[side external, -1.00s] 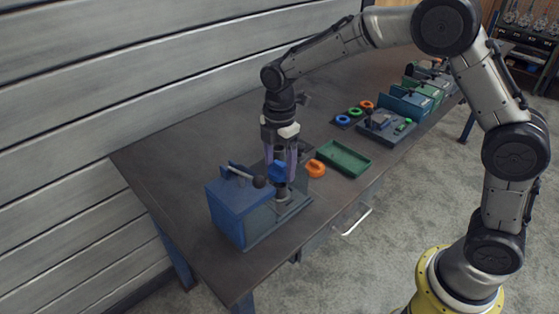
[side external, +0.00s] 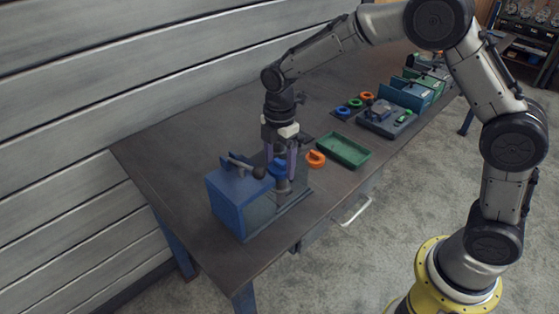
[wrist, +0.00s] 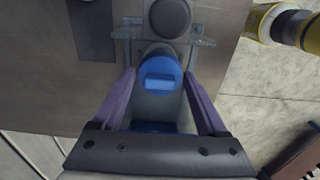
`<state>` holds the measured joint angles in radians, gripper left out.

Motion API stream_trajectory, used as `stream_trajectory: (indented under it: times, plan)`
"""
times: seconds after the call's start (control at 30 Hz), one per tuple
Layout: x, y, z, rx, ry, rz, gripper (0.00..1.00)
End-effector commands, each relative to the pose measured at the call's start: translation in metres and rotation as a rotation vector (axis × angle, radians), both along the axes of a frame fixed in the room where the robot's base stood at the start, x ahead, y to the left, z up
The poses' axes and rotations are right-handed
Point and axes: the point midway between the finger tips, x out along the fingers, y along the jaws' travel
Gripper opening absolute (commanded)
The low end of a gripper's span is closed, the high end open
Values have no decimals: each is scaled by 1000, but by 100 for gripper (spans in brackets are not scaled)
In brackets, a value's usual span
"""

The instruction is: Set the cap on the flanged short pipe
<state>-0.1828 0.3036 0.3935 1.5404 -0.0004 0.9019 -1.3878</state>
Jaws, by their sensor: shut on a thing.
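My gripper (side external: 281,164) points straight down over the near end of the bench, its purple fingers shut on the blue cap (side external: 278,167). In the wrist view the cap (wrist: 159,75) is round with a raised bar and sits between the fingertips. The grey flanged short pipe (side external: 283,187) stands on a fixture just below the cap in the side view. The cap hides part of it, and I cannot tell whether the two touch.
A blue box (side external: 236,204) with a black-knobbed lever (side external: 259,172) stands close left of my gripper. An orange ring-shaped part (side external: 316,158) and a green tray (side external: 344,151) lie to the right. More fixtures and coloured rings are farther back.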

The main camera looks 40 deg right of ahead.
Motion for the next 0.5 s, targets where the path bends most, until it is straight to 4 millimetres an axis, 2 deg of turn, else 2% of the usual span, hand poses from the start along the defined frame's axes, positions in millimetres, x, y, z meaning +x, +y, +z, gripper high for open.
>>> stream_trajectory:
  times: [0.5]
  plan:
    - [0,0,-9,0,1,0,24]
